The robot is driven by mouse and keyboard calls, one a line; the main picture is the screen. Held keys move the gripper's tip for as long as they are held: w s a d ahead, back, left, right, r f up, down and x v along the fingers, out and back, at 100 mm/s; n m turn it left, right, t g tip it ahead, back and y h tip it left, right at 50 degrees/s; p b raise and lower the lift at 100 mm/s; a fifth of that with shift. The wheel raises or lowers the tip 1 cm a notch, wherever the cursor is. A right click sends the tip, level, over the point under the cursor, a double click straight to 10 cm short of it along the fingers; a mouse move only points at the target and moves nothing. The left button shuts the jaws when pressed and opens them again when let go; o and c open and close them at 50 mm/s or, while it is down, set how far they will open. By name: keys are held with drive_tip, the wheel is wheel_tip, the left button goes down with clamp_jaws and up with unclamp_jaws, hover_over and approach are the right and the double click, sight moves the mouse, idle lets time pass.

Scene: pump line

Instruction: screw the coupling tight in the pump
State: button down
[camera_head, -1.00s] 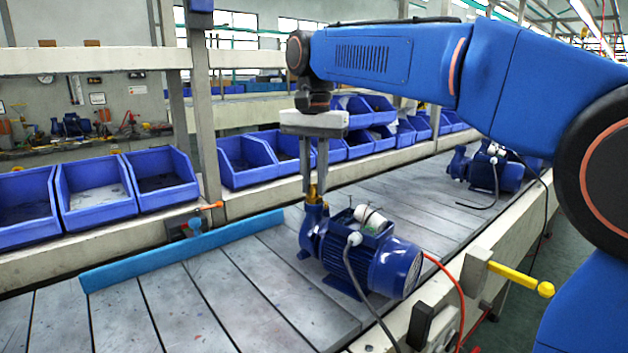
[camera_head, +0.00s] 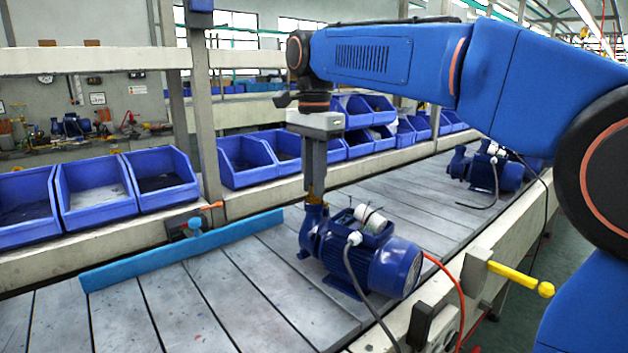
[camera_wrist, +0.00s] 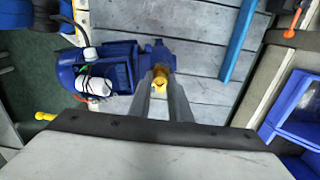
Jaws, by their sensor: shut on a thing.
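The blue pump (camera_head: 370,250) stands on the grey slatted conveyor (camera_head: 200,300), in the middle of the head view. It also shows in the wrist view (camera_wrist: 110,68), left of the fingers. The brass coupling (camera_head: 314,194) is upright at the top of the pump's port, at its left end. My gripper (camera_head: 315,188) points straight down over the port, with its fingers shut on the coupling. In the wrist view the yellow brass (camera_wrist: 160,82) shows between the fingertips. The fingers hide part of the coupling, and the thread inside the port cannot be seen.
A light-blue guide rail (camera_head: 180,250) lies across the conveyor, left of the pump. Blue bins (camera_head: 95,192) line the far side. A second pump (camera_head: 490,168) stands farther along. A yellow-handled lever (camera_head: 520,280) and a red cable (camera_head: 455,290) are at the near edge.

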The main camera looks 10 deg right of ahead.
drive_tip(key=shift+m, duration=0.5)
drive_tip(key=shift+m, duration=1.8)
drive_tip(key=c, duration=1.7)
unclamp_jaws()
drive_tip(key=shift+n, duration=1.8)
